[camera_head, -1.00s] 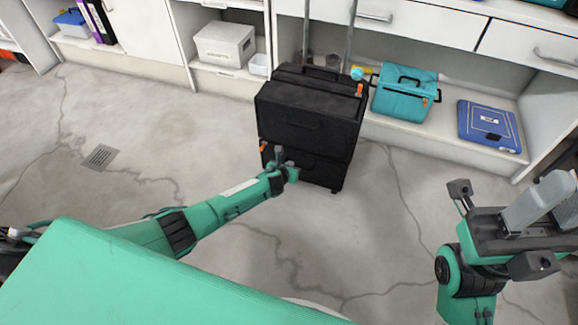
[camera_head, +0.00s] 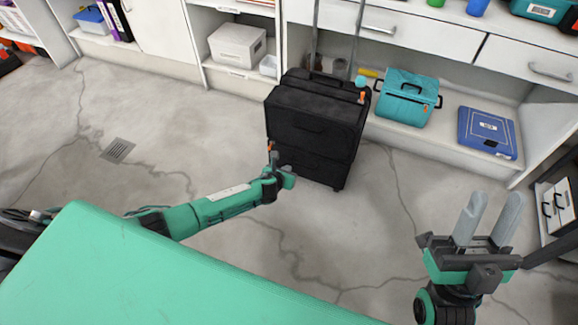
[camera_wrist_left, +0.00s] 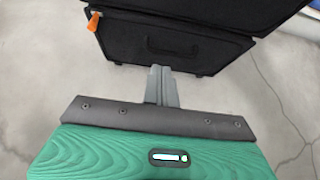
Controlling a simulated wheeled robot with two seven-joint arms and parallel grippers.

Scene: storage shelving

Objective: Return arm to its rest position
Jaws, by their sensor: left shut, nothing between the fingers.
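My left gripper (camera_head: 281,170) reaches in from the left in the head view, in front of the lower left part of a black wheeled case (camera_head: 312,125). Its fingers are together and empty; they also show in the left wrist view (camera_wrist_left: 162,86), pointing towards the lower part of the black case (camera_wrist_left: 185,45). I cannot tell how wide the gap to the case is. My right gripper (camera_head: 488,220) is at the lower right of the head view, fingers pointing up and spread apart, with nothing between them.
The case stands upright on the cracked concrete floor (camera_head: 240,150) before the shelving. A teal box (camera_head: 405,98) and a blue case (camera_head: 487,132) lie on the low shelf to its right; a white box (camera_head: 237,45) sits to its left. The floor between my arms is open.

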